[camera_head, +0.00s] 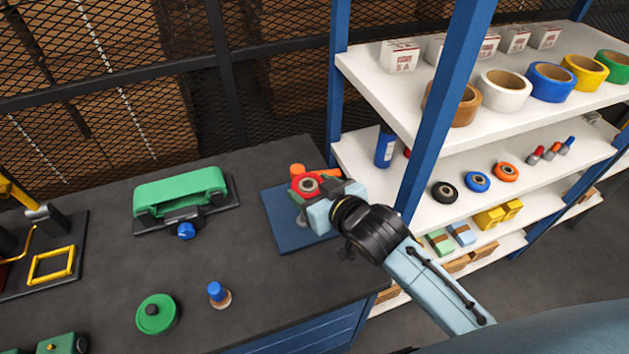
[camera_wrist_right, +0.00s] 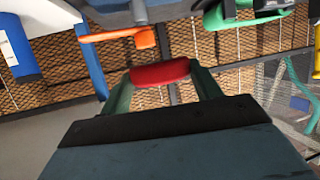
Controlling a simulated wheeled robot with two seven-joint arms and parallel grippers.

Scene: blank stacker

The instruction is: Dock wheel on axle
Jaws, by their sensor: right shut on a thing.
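A red wheel (camera_head: 306,186) with a pale hub is held by my right gripper (camera_head: 318,199), above the blue mat (camera_head: 285,218) on the bench. In the right wrist view the gripper's two green fingers close on both sides of the red wheel (camera_wrist_right: 160,73). An orange part (camera_head: 298,170), perhaps the axle's fixture, shows just behind the wheel. In the wrist view an orange rod with a thicker end (camera_wrist_right: 145,38) lies close to the wheel. The axle's tip is not clear, and I cannot tell whether the wheel touches it. My left gripper is not in view.
A green machine (camera_head: 180,192) with a blue knob, a green disc (camera_head: 157,314) and a blue-topped peg (camera_head: 219,294) stand on the bench left of the mat. A blue shelf post (camera_head: 440,110) and white shelves with tape rolls and wheels stand close to my right arm.

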